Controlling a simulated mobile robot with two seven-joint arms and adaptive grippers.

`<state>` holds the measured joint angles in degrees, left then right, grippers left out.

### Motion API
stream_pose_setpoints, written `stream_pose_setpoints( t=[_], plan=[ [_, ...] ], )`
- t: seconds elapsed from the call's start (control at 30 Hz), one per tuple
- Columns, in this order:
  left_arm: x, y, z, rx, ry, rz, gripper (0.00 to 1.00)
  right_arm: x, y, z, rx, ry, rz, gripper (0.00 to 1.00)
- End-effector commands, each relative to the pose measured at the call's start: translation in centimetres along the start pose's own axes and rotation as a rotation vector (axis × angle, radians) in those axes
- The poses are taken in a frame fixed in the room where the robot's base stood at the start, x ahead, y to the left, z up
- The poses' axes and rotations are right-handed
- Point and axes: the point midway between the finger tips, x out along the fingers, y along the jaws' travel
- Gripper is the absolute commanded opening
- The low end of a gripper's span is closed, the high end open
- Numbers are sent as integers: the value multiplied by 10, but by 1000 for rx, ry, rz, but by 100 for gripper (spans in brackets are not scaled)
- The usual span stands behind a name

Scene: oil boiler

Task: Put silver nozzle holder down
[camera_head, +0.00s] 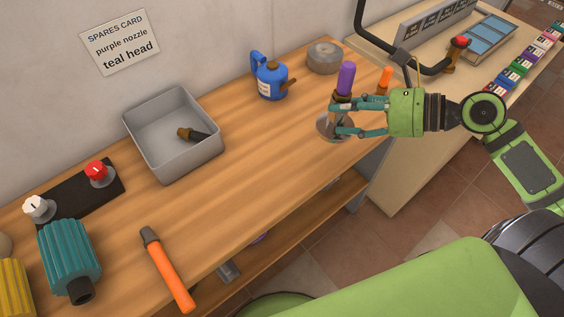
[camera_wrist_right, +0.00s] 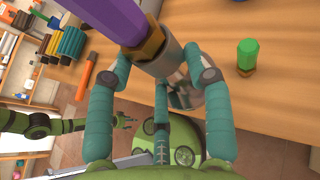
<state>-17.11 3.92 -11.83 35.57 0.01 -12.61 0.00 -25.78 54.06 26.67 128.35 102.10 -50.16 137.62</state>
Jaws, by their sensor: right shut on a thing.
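My right gripper (camera_head: 336,119) is shut on the silver nozzle holder (camera_head: 325,124), a grey metal piece with a round base. The gripper's fingers cover part of it. A purple nozzle (camera_head: 346,78) with a brass hex foot stands upright in the holder. In the right wrist view, the holder (camera_wrist_right: 167,64) sits between the teal fingers (camera_wrist_right: 160,75), with the purple nozzle (camera_wrist_right: 110,18) close to the camera. The holder is over the bench near its front edge; I cannot tell whether it touches the top. My left gripper (camera_wrist_right: 126,120) shows small in the wrist view, its jaws unclear.
On the wooden bench (camera_head: 245,135) are a grey bin (camera_head: 170,105) with a dark fitting, a blue oil can (camera_head: 270,77), a round grey piece (camera_head: 324,57) and an orange-handled tool (camera_head: 168,270). An orange nozzle (camera_head: 384,79) and a green nozzle (camera_wrist_right: 247,55) stand near my right gripper.

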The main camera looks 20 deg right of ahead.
Motion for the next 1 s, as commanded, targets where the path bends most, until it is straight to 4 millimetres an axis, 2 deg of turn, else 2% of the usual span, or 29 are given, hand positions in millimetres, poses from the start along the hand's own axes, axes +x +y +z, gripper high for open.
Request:
stream_pose_setpoints(
  t=[0.53,0.73,1.0],
  plan=[
    [-13,-11,3,-3,-6,-15,63,102,47,-17,0,-8,1,16],
    [-14,-11,3,-3,-6,-15,63,118,53,-24,0,-4,1,16],
    [-6,-11,4,-3,-6,-14,63,132,53,-58,0,-2,0,16]
  ],
)
